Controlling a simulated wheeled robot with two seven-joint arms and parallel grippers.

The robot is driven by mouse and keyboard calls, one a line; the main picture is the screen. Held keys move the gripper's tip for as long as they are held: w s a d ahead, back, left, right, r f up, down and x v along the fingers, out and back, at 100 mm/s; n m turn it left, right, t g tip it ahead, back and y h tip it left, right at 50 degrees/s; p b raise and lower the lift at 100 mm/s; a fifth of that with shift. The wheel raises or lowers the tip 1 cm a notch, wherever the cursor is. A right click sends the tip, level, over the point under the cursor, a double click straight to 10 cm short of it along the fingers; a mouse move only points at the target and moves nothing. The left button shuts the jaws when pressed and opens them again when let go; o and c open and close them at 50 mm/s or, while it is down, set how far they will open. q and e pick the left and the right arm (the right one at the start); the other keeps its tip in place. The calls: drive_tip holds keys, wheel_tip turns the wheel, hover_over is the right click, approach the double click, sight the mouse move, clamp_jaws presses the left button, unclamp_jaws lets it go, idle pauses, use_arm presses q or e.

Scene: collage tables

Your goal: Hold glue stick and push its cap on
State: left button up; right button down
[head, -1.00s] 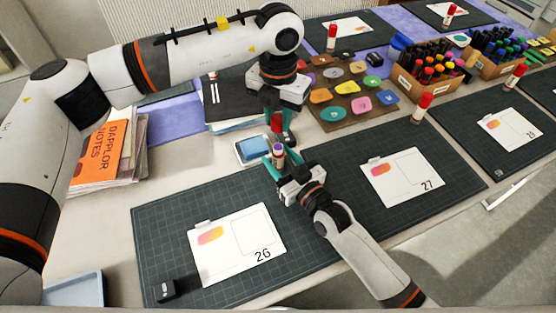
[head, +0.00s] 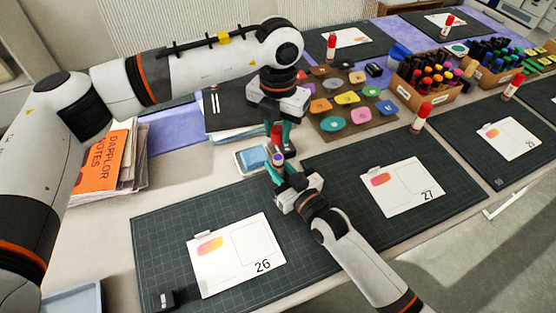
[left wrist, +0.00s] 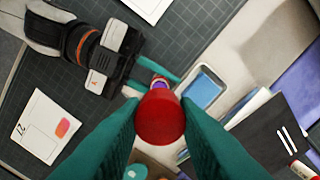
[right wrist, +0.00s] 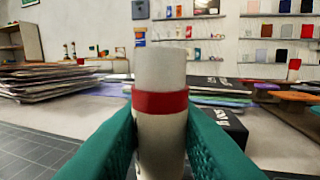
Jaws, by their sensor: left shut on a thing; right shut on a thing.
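My left gripper (head: 282,138) points down and is shut on the red cap (head: 276,131). The cap fills the middle of the left wrist view (left wrist: 160,116) between the teal fingers. My right gripper (head: 277,170) is just below and is shut on the glue stick (head: 278,159), which stands upright. In the right wrist view the glue stick (right wrist: 160,72) is a pale cylinder with a red band. The cap is close above the stick's purple top in the head view; I cannot tell whether they touch. The purple part also shows just past the cap in the left wrist view.
A blue pad in a white tray (head: 241,161) lies just left of the grippers. Cutting mats with card 26 (head: 220,270) and card 27 (head: 402,198) lie in front and to the right.

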sight(278, 157)
use_arm(q)
drive_tip(key=shift+f, duration=2.3)
drive_tip(key=shift+f, duration=0.15)
drive_tip(key=shift+f, duration=0.75)
drive_tip(key=shift+f, duration=0.6)
drive_tip(key=o, duration=1)
wheel_tip(278, 157, up, 12)
